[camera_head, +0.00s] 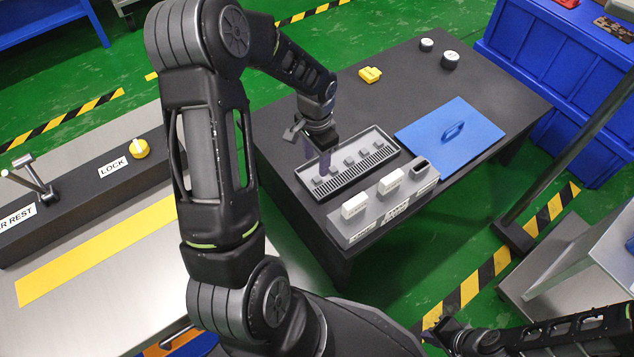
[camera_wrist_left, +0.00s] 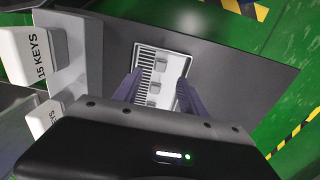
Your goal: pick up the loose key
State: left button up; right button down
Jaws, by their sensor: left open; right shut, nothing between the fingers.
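A grey slotted tray (camera_head: 377,133) lies on the dark table with several small grey blocks (camera_head: 350,161) in a row inside. They look like keys; I cannot tell which one is loose. My left gripper (camera_head: 325,158) points down over the tray's left part, hiding some of it. In the left wrist view, its two purple fingers (camera_wrist_left: 158,92) are apart, with the tray (camera_wrist_left: 178,62) and small grey blocks (camera_wrist_left: 155,87) showing between them. Nothing is held; contact cannot be told. My right gripper (camera_head: 445,330) is shut and empty at the bottom right, away from the table.
In front of the tray, a grey holder (camera_head: 363,229) carries white labelled blocks (camera_head: 390,181). A blue lid (camera_head: 480,142) with a handle lies to the right. A yellow piece (camera_head: 370,74) and two round pieces (camera_head: 450,60) stand farther back. The table's back middle is clear.

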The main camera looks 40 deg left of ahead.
aim_at(316, 179)
pick_arm(q)
jog(key=shift+f+b, duration=0.45)
jog(key=shift+f, duration=0.8)
jog(key=shift+a+f+b, duration=0.15)
jog(key=shift+f+b, duration=1.05)
jog(key=shift+f, duration=1.45)
jog(key=shift+c, duration=0.3)
grip_shut()
